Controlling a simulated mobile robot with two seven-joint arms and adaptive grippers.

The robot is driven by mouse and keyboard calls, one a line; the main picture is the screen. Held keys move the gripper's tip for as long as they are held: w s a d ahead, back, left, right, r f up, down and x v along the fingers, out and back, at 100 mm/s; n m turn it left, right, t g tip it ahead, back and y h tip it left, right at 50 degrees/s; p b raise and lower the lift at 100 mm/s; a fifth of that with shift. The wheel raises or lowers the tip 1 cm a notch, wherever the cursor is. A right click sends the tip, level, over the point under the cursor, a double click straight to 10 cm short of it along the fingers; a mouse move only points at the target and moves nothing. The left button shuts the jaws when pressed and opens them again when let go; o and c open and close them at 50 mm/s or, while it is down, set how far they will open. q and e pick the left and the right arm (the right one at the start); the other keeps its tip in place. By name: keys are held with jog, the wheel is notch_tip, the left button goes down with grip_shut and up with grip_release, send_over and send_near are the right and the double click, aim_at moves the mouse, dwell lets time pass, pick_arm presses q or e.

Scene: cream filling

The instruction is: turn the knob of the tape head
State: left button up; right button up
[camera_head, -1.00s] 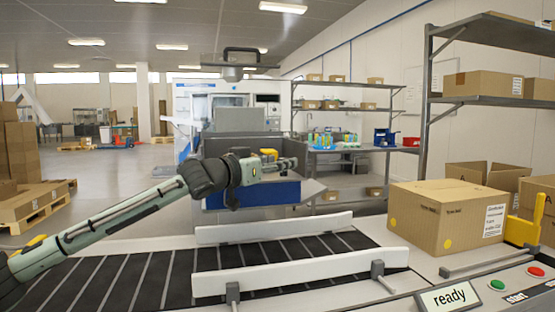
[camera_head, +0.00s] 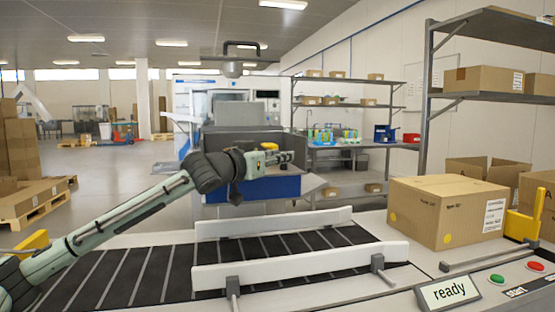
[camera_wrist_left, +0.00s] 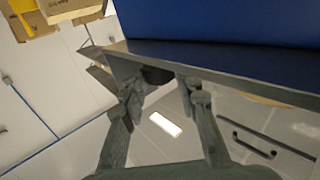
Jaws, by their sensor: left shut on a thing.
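A small dark knob (camera_wrist_left: 157,76) shows in the left wrist view, at the edge of a grey metal plate (camera_wrist_left: 205,70) that borders a blue panel (camera_wrist_left: 220,20). I take this knob to be the one on the tape head. My left gripper (camera_wrist_left: 162,88) has one finger on each side of the knob and is shut on it; exact finger contact is hard to see. In the head view my left gripper (camera_head: 285,157) is in front of the grey machine, above its blue front (camera_head: 275,188). The knob is hidden there. My right gripper is out of view.
A conveyor (camera_head: 140,273) with white side rails (camera_head: 300,265) runs in front. A black handle (camera_head: 240,45) tops the machine's overhead part.

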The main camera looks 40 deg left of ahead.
pick_arm(q)
jog(key=shift+d+n+y+b, duration=0.35)
jog(key=shift+n+y, duration=0.25)
jog(key=shift+y, duration=0.3)
jog(key=shift+d+n+y, duration=0.1)
jog(key=shift+n+y, duration=0.3)
jog(key=shift+y, duration=0.3)
jog(key=shift+d+r+n+g+y, duration=0.1)
jog(key=shift+n+g+y, duration=0.25)
jog(key=shift+y, duration=0.25)
jog(key=n+y, duration=0.1)
jog(key=n+g+y+p, duration=0.1)
jog(key=y, duration=0.1)
jog(key=n+g+y, duration=0.1)
jog(key=n+y, duration=0.1)
jog(key=shift+w+d, duration=0.25)
jog(key=shift+d, duration=0.05)
jog(key=shift+n+g+y, duration=0.65)
jog(key=shift+g+y, duration=0.1)
jog(key=shift+y, duration=0.35)
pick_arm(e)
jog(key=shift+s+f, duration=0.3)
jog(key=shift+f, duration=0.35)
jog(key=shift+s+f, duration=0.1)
pick_arm(q)
jog(key=o, duration=1.2)
jog(key=shift+c, duration=0.2)
